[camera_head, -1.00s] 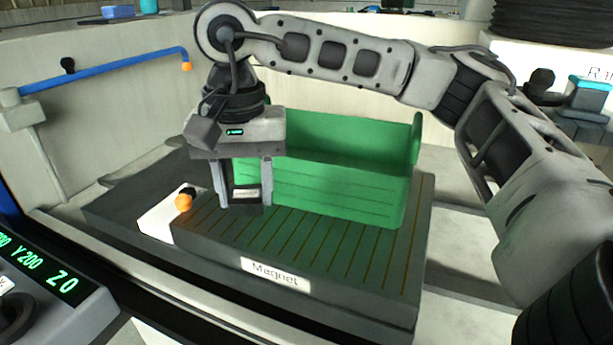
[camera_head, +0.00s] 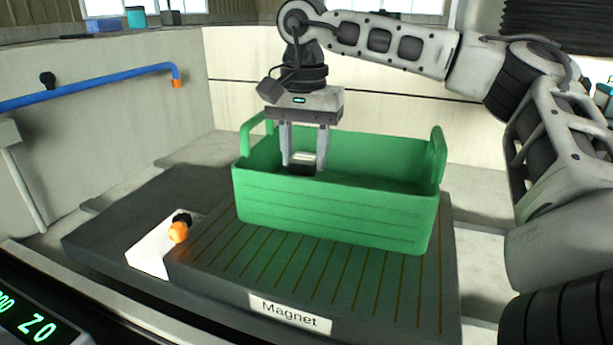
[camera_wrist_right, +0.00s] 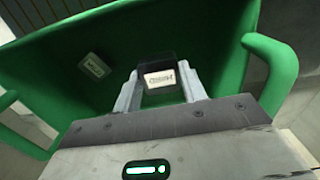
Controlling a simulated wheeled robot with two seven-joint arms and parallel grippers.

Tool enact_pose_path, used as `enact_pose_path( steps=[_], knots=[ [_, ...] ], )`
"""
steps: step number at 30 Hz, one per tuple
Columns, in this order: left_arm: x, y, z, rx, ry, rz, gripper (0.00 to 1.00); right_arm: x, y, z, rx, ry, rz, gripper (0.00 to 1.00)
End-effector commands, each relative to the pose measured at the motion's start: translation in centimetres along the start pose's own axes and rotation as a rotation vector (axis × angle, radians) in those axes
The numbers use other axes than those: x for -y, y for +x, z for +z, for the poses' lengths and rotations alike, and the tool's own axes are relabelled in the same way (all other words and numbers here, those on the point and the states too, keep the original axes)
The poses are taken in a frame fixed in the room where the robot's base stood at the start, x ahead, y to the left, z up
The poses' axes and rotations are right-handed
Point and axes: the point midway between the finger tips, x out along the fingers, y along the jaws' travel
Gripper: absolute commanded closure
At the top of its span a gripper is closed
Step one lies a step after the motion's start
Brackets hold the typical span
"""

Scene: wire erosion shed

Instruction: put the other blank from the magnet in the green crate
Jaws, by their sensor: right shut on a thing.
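My right gripper (camera_head: 304,166) is shut on a dark block, the blank (camera_head: 302,169), which has a pale label on its top. It holds the blank over the open green crate (camera_head: 335,224), with the fingers partly below the level of the far rim. In the right wrist view the held blank (camera_wrist_right: 160,76) sits between the two fingertips. A second labelled blank (camera_wrist_right: 95,66) lies inside the crate, apart from the held one. The crate stands on the ribbed magnet (camera_head: 225,262), towards its back. My left gripper is out of view.
The magnet's front strip is bare and carries a "Magnet" label (camera_head: 290,312). An orange-and-black knob (camera_head: 178,230) sits on a white block at its left. A blue pipe (camera_head: 90,86) runs along the left wall. The crate has raised handles (camera_head: 437,155) at its ends.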

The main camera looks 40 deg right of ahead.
Motion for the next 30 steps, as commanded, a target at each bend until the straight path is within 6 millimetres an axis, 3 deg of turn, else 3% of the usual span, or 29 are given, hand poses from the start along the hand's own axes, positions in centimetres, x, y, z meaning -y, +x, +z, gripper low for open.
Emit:
enact_pose_path(
  steps=[11,16,29,30],
  knots=[
    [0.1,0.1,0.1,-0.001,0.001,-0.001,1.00,0.5,3.4,-2.7,-0.002,0.001,0.000,0.93],
    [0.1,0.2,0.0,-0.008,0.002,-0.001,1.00,0.5,5.7,-2.6,-0.001,-0.002,-0.001,0.93],
    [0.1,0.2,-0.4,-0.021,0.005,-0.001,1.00,0.5,6.5,-2.5,-0.001,-0.002,-0.002,0.93],
    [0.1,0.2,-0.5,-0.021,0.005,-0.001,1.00,0.5,6.5,-2.5,-0.001,-0.001,-0.001,0.50]
  ],
)
